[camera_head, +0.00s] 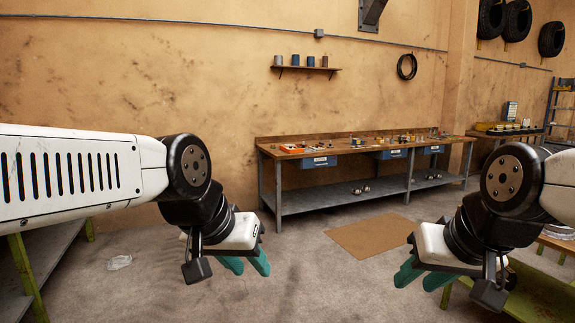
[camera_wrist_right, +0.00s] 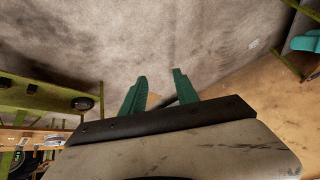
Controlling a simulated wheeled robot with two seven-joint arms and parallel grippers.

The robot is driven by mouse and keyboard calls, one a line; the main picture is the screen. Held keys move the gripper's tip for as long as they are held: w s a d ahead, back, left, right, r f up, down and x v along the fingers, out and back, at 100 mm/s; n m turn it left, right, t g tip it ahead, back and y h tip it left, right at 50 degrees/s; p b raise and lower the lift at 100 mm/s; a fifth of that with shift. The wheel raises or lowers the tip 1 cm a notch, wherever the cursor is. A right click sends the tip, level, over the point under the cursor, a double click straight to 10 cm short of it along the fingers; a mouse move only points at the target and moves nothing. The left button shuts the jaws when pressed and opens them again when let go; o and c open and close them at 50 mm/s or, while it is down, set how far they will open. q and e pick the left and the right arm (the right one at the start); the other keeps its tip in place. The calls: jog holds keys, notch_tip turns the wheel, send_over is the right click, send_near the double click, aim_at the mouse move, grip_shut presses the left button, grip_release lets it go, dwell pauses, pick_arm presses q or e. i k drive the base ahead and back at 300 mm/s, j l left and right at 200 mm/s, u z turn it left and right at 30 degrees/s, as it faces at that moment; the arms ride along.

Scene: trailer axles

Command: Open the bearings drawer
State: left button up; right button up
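Blue drawers hang under the top of a wooden workbench (camera_head: 300,144) at the far wall. The left drawer (camera_head: 319,162), the middle drawer (camera_head: 394,154) and the right drawer (camera_head: 433,150) carry pale labels too small to read, so I cannot tell which is the bearings drawer. All look shut. My left gripper (camera_head: 246,266) has teal fingers, is open and empty, and hangs over the floor well short of the bench. My right gripper (camera_head: 422,277) is open and empty above the floor; its spread fingers also show in the right wrist view (camera_wrist_right: 158,95).
A brown mat (camera_head: 372,236) lies on the floor before the bench. Green-framed tables stand at the left edge (camera_head: 50,254) and lower right (camera_head: 535,291). Small parts cover the bench top. The floor between me and the bench is mostly clear.

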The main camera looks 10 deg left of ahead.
aim_at(329, 161)
jog(key=i+u, duration=0.35)
jog(key=i, duration=4.55)
jog(key=i+z, duration=0.15)
jog(key=i, duration=0.25)
jog(key=i+j+z, duration=0.15)
jog(key=i, duration=0.3)
jog(key=i+j+z, duration=0.1)
jog(key=i, duration=0.3)
jog(key=i+j+z, duration=0.15)
jog(key=i+j, duration=0.15)
jog(key=i, duration=0.1)
